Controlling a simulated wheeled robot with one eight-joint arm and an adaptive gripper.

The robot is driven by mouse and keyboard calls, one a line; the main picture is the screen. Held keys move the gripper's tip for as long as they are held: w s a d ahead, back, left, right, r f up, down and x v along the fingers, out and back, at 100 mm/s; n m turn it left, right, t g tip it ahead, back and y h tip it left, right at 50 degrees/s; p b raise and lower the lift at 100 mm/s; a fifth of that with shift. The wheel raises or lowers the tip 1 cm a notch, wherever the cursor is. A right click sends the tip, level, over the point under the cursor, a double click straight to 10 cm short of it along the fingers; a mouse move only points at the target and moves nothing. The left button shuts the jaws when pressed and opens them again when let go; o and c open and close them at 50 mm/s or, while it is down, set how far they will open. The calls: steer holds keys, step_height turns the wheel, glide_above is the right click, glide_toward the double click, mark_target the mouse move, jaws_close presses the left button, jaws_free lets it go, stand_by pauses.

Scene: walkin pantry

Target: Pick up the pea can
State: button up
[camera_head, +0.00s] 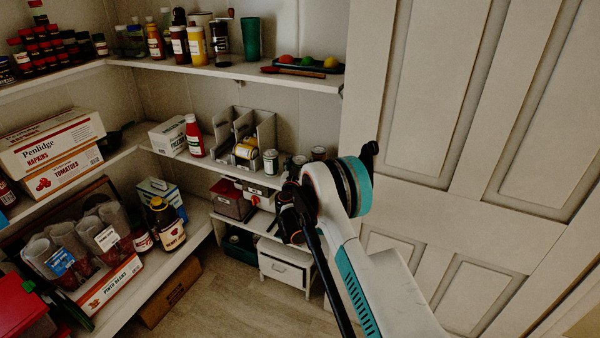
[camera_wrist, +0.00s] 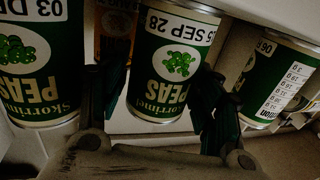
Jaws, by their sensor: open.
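A green pea can (camera_wrist: 172,62) with a white "SEP 28" label is in the middle of the wrist view, upside down in the picture. My gripper (camera_wrist: 162,92) is open, with one dark finger on each side of this can's lower part. I cannot tell whether either finger touches it. A second pea can (camera_wrist: 40,65) is at the left, outside the left finger. Another green can (camera_wrist: 278,85) is at the right, outside the right finger. In the head view, a can (camera_head: 271,162) shows on the middle shelf left of my gripper, and my arm partly hides the others.
A grey divided holder (camera_head: 243,130) stands left of the cans, with a ketchup bottle (camera_head: 194,136) farther left. A shelf (camera_head: 255,85) with bottles and a tray lies above. A white door (camera_head: 440,110) fills the right.

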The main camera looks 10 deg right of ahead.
steer(key=shift+c, duration=0.3)
steer(key=c, duration=1.1)
steer(key=shift+r, duration=0.1)
step_height(320, 180, up, 18)
steer(key=r+p, duration=0.1)
steer(key=p, duration=0.6)
steer(key=s+r+n+t+y, duration=0.1)
steer(key=s+r+n+y, duration=0.2)
steer(key=s, duration=0.9)
steer(key=s+r+n+y, duration=0.1)
steer(key=s+r+y, duration=0.3)
steer(key=s, duration=0.9)
steer(key=w+f+m+h, duration=0.1)
steer(key=w+f+h, duration=0.1)
steer(key=w, duration=0.6)
steer(key=w+f+m+h, duration=0.1)
steer(key=w+f+h, duration=0.1)
steer(key=w, duration=0.6)
steer(key=w+f+m+g+h, duration=0.1)
steer(key=w+f+m+h, duration=0.1)
steer(key=w, duration=0.7)
steer(key=shift+f+h, duration=0.1)
steer(key=shift+h, duration=0.4)
